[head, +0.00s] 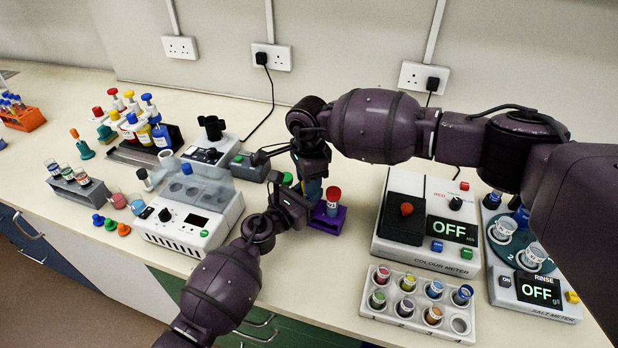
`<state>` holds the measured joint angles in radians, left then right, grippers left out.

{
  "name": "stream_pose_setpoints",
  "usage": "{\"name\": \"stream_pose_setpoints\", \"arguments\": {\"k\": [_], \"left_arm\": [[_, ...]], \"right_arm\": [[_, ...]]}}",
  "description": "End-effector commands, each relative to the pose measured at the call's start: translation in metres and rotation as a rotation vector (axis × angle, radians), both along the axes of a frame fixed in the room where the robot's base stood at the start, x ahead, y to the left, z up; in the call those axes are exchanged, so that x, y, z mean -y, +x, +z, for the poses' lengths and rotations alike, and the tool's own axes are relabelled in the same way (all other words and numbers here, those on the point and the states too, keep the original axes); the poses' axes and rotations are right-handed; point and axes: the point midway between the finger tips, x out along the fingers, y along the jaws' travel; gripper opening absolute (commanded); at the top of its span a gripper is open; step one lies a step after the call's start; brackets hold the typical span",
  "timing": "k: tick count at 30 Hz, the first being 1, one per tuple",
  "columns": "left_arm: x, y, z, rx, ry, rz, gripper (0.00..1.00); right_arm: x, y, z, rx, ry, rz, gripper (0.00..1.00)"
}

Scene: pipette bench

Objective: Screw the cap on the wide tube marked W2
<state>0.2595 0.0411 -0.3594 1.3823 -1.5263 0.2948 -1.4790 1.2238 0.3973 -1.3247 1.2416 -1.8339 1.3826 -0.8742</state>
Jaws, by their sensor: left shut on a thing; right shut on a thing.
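My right gripper (312,172) points down over the purple stand (328,220) and is shut; what it grips, apparently the cap, is hidden by its own fingers. My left gripper (303,206) reaches in from the lower left at the stand and is shut on what appears to be the wide tube (313,189), a blue-grey shape just below the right gripper. The two grippers are close together, one above the other. The mark W2 cannot be read, and I cannot tell how the cap sits on the tube.
A red-capped tube (333,196) stands in the purple stand close beside the grippers. A white machine (188,222) is to the left. The colour meter (425,228), a white vial rack (418,304) and the salt meter (535,290) are to the right. The front middle bench is clear.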

Motion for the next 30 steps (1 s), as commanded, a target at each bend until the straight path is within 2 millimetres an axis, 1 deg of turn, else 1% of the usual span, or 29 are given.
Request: {"name": "stream_pose_setpoints", "arguments": {"k": [12, 24, 25, 26, 30], "left_arm": [[0.0019, -0.0007, 0.0017, 0.004, -0.002, -0.005, 0.0], [0.0042, -0.0017, 0.0034, 0.007, -0.004, -0.01, 0.0], [0.0044, -0.0017, 0.0035, 0.007, -0.004, -0.011, 0.0], [0.0046, -0.0017, 0.0035, 0.007, -0.004, -0.011, 0.0], [0.0049, -0.0018, 0.0037, 0.007, -0.004, -0.012, 0.0]], "right_arm": [[0.0017, -0.0003, -0.0096, -0.002, -0.004, -0.002, 0.1], [0.003, 0.0002, -0.0118, 0.0, -0.005, -0.005, 0.09], [0.0032, 0.0004, -0.0118, 0.0, -0.006, -0.005, 0.37], [0.0033, 0.0004, -0.0119, 0.0, -0.006, -0.005, 0.42], [0.0034, 0.0003, -0.0118, -0.001, -0.007, -0.005, 0.43]]}}
